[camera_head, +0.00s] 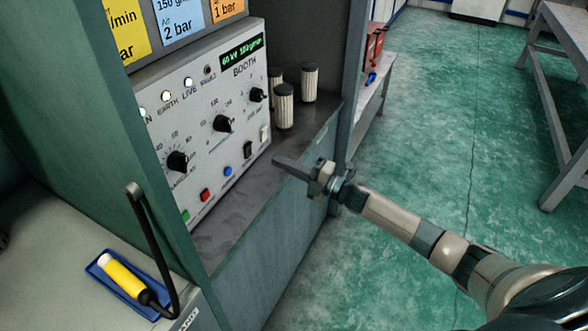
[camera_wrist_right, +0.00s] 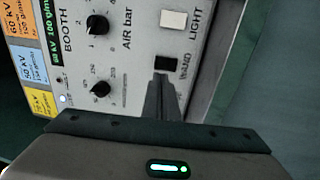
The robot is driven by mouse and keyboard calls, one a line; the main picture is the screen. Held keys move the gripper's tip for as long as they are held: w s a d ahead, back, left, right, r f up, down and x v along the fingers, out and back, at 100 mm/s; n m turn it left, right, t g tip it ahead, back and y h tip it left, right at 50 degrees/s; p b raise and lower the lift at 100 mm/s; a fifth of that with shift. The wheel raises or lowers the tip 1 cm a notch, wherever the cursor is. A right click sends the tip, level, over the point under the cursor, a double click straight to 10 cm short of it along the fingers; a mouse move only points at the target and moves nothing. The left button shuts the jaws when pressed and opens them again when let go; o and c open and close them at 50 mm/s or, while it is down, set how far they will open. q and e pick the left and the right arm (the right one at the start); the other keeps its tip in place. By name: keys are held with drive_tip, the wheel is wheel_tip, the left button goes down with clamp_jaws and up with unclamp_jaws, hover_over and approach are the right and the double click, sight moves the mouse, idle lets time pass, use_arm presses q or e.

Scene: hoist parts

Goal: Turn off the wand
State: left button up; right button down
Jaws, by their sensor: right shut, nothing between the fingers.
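The control panel (camera_head: 205,120) stands at a slant in the head view. Its black rocker switch (camera_head: 248,150) sits low on the right; in the wrist view the black switch (camera_wrist_right: 166,63) has a label beside it that reads like WAND. My right gripper (camera_head: 278,161) is shut and empty, its fingers pointing at the panel's lower right. In the wrist view the shut fingertips (camera_wrist_right: 161,78) appear right beside the black switch; I cannot tell whether they touch it. The switch's tilt is too small to read. My left gripper is not in view.
A white LIGHT switch (camera_wrist_right: 173,19) is close to the black one. Knobs (camera_head: 222,123) and red, blue and green buttons share the panel. Ribbed cylinders (camera_head: 284,105) stand on the ledge right of it. A yellow-handled tool (camera_head: 122,277) lies in a blue tray (camera_head: 100,281) at lower left.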

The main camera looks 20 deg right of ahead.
sight(249, 148)
drive_tip(key=x, duration=0.5)
drive_tip(key=shift+w+a+b, duration=0.2)
drive_tip(key=shift+w+b, duration=0.1)
drive_tip(key=shift+w+a+r, duration=0.1)
drive_tip(key=shift+w+a, duration=0.35)
drive_tip(key=shift+w, duration=0.1)
drive_tip(key=shift+w+a, duration=0.1)
drive_tip(key=shift+w, duration=0.1)
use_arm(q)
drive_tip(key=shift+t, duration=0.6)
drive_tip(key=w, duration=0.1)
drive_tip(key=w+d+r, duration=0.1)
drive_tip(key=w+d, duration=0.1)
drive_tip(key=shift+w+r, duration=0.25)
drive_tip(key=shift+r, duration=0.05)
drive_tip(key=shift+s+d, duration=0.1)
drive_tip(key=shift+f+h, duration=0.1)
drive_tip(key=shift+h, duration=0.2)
use_arm(e)
drive_tip(key=shift+r, duration=0.1)
